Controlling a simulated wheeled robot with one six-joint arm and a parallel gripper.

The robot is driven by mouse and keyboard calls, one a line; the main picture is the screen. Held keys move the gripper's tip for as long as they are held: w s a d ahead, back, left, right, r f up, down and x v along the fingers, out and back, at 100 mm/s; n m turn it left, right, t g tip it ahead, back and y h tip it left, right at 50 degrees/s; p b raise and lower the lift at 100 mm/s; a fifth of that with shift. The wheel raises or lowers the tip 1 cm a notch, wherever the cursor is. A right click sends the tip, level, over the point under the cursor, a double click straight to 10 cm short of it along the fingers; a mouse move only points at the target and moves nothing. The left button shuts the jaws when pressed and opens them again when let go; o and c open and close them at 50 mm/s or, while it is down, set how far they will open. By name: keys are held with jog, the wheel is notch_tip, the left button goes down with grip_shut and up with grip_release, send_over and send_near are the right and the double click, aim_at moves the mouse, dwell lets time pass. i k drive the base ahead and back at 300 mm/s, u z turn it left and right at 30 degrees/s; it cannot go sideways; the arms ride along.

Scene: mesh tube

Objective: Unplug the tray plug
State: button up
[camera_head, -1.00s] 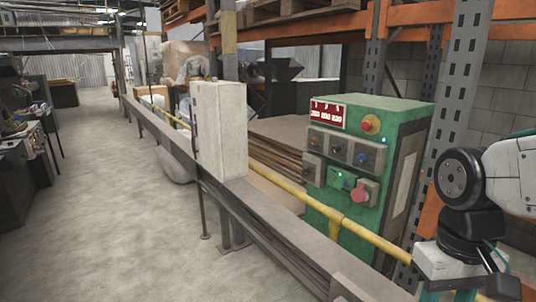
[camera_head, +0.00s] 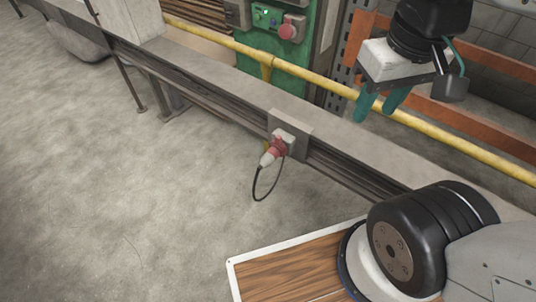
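A red and white plug (camera_head: 269,155) sits in a red socket on a small grey plate (camera_head: 298,124) on the side of the long grey tray rail (camera_head: 232,92). The plug points down and to the left. A thin black cable (camera_head: 257,188) hangs from it in a loop. My gripper (camera_head: 380,108) is at the upper right, above and to the right of the plug and well apart from it. Its two green fingers point down with a gap between them, and nothing shows between them.
A yellow pipe (camera_head: 325,82) runs behind the rail. A green control cabinet (camera_head: 285,62) stands behind it, with orange rack beams at right. The concrete floor (camera_head: 130,200) left of the plug is clear. My wood-topped base and arm fill the lower right.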

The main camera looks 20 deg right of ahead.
aim_at(270, 156)
jog(key=z, duration=2.6)
jog(key=k, duration=1.1)
jog(key=u, duration=2)
